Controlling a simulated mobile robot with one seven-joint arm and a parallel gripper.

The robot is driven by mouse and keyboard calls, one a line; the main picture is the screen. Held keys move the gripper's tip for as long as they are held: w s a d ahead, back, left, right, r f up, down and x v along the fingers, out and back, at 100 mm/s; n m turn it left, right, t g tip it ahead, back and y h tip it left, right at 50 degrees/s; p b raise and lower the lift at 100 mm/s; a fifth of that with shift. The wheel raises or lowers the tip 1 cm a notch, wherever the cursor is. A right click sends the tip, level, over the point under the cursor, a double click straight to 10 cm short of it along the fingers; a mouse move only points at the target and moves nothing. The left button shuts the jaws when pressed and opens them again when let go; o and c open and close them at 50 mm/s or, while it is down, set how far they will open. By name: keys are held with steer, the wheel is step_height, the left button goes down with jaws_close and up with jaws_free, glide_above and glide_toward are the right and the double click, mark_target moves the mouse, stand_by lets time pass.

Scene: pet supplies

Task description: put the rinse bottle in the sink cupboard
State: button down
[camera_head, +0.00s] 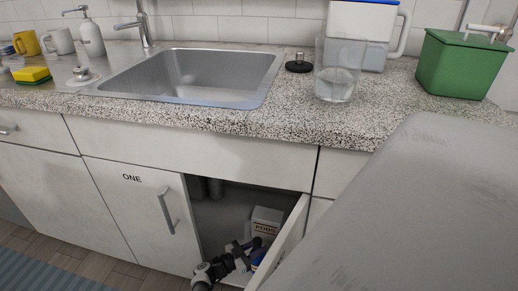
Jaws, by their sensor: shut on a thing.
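The sink cupboard (228,210) is under the sink. Its right door (289,236) stands open toward me, and its left door (141,213), marked ONE, is shut. My gripper (246,249) is low in the open half, close to the open door. It is shut on a blue thing (258,256), which I take to be the rinse bottle. Only a small part of the bottle shows. The rest is hidden by my gripper and the door edge, and I cannot tell whether it touches the cupboard floor.
A pale box with dark lettering (267,215) stands inside the cupboard, just behind my gripper. A pipe (214,188) hangs at the upper left of the opening. The counter above holds a clear container (337,82) and a green bin (460,65).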

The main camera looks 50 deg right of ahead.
steer(key=shift+w+d+b, duration=0.25)
steer(key=shift+w+d, duration=0.05)
steer(key=shift+d, duration=0.2)
steer(key=shift+w+d+b, duration=0.25)
steer(key=shift+d, duration=0.25)
steer(key=shift+w+d+f+b, duration=0.15)
steer(key=shift+d+f+b, duration=0.1)
steer(key=shift+f+b, duration=0.75)
steer(key=shift+w+d+f+b, duration=0.1)
steer(key=shift+d+f+b, duration=0.15)
steer(key=shift+f+b, duration=0.7)
steer(key=shift+r+b, duration=0.2)
steer(key=shift+b, duration=0.2)
steer(key=shift+f, duration=0.15)
steer(key=c, duration=1.1)
jaws_free()
steer(key=shift+c, duration=0.2)
